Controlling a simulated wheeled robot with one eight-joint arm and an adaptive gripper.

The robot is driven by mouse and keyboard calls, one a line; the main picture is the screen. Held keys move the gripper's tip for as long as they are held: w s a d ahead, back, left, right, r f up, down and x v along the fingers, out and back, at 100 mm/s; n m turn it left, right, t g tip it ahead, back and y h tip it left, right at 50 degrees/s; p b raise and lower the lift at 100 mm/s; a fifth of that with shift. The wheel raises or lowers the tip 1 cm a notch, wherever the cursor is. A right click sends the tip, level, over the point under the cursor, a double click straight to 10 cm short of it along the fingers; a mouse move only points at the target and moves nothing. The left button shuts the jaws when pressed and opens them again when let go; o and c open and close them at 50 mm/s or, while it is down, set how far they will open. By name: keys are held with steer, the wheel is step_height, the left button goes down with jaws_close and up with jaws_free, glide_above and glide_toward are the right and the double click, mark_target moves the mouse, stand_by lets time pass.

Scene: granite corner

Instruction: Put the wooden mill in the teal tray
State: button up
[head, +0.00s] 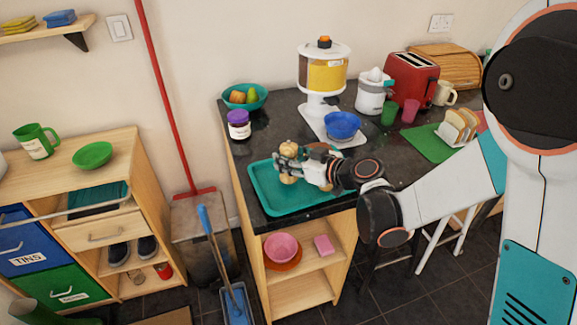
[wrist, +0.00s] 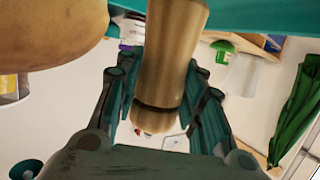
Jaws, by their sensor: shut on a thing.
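The wooden mill (head: 288,148) is upright in my gripper (head: 285,161), over the left part of the teal tray (head: 262,193) on the dark counter. Its knob shows above the fingers and its lower body below them. In the wrist view the fingers are on both sides of the mill (wrist: 164,75), which appears upside down. Its base end is close to the teal tray (wrist: 245,20); I cannot tell whether it touches. A tan rounded thing (wrist: 45,35) is beside the mill, partly out of the wrist view.
A jar with a purple lid (head: 239,125) and a teal bowl of fruit (head: 245,97) stand behind the tray. A blue bowl (head: 341,125) sits by the cereal dispenser (head: 322,75). The tray's front left is bare.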

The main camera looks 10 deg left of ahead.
steer(key=shift+f, duration=0.85)
steer(key=shift+c, duration=0.2)
steer(key=shift+f+b, duration=0.25)
steer(key=shift+b, duration=0.05)
steer(key=o, duration=1.2)
steer(key=shift+r, duration=0.1)
steer(key=shift+r, duration=0.1)
steer(key=shift+d+r+p, duration=0.15)
steer(key=shift+p, duration=0.15)
steer(key=p+v, duration=0.2)
steer(key=v, duration=0.9)
steer(key=shift+s+d, duration=0.2)
steer(key=shift+d, duration=0.1)
steer(key=shift+r, duration=0.1)
